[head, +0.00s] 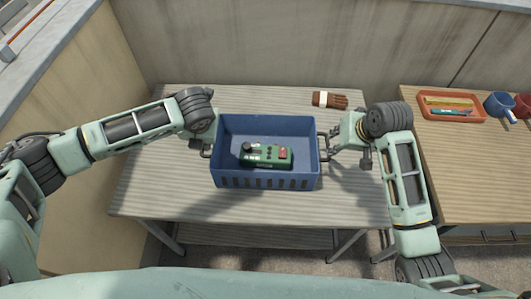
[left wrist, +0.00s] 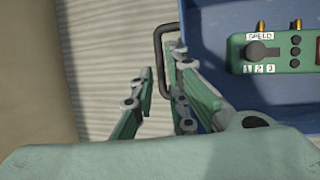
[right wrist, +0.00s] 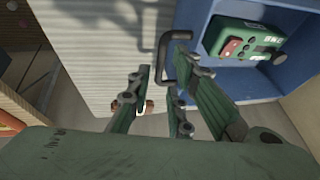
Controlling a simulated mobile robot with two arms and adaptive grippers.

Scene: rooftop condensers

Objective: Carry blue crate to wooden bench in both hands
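The blue crate (head: 265,183) stands upright on a pale slatted table (head: 170,205), with a dark wire handle at each end. A green control box (head: 265,154) with knobs and a red button lies in it. My left gripper (head: 208,142) is at the crate's left handle; in the left wrist view (left wrist: 160,64) its fingers are apart, with the handle (left wrist: 160,45) at the gap. My right gripper (head: 328,146) is at the right handle; in the right wrist view (right wrist: 161,56) its fingers are apart on either side of the handle (right wrist: 164,58). Neither is closed.
Walls close off the back and left.

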